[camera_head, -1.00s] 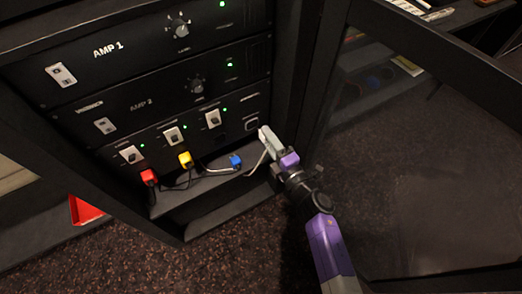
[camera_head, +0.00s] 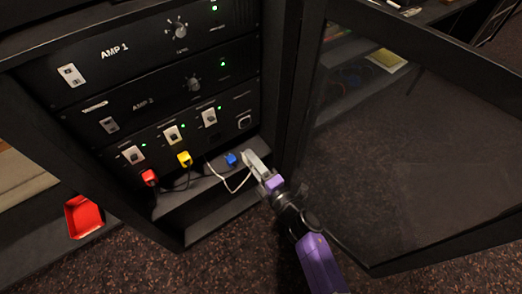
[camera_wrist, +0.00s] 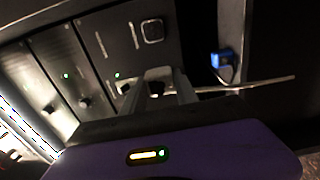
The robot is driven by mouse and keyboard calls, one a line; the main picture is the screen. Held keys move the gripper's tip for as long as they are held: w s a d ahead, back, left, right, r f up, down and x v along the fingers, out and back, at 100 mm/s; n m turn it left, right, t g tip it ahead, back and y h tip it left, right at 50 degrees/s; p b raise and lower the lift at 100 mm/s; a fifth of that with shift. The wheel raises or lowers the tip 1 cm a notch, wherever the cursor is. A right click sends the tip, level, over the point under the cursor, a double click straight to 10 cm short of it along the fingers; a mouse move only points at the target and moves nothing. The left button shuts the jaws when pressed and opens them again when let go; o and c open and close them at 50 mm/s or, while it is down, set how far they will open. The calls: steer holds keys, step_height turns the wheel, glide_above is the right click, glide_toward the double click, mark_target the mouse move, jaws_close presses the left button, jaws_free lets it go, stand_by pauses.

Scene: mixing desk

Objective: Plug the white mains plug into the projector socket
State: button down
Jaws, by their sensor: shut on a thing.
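My gripper (camera_head: 256,162) is shut at the right end of the rack, below and slightly right of an empty outlined socket (camera_head: 243,122). The socket's label is too small to read; it also shows in the wrist view (camera_wrist: 152,31), ahead of the fingers. A white cable (camera_head: 238,186) loops up to my gripper. In the wrist view the cable (camera_wrist: 250,84) runs right from between the fingers (camera_wrist: 163,90). The white plug is mostly hidden between the fingers, apart from the socket.
A blue plug (camera_head: 231,159) lies on the ledge left of my gripper. Red (camera_head: 149,177) and yellow (camera_head: 184,159) plugs sit at the lower panel (camera_head: 190,140), under switches with green lights. The open glass door (camera_head: 400,150) stands right. A red tray (camera_head: 83,216) is at left.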

steer(key=s+a+b, duration=0.2)
steer(key=s+a, duration=0.2)
steer(key=b, duration=0.2)
glide_toward(215, 138)
steer(key=x, duration=0.2)
steer(key=shift+x, duration=0.85)
steer(key=shift+w+b, duration=0.1)
steer(key=shift+b, duration=0.25)
steer(key=shift+b+x, duration=0.35)
steer(key=shift+x, duration=0.45)
steer(key=shift+w+a+b, duration=0.35)
steer(key=shift+w+b, duration=0.1)
stand_by(1.2)
steer(key=c, duration=0.9)
jaws_free()
steer(key=shift+o, duration=0.2)
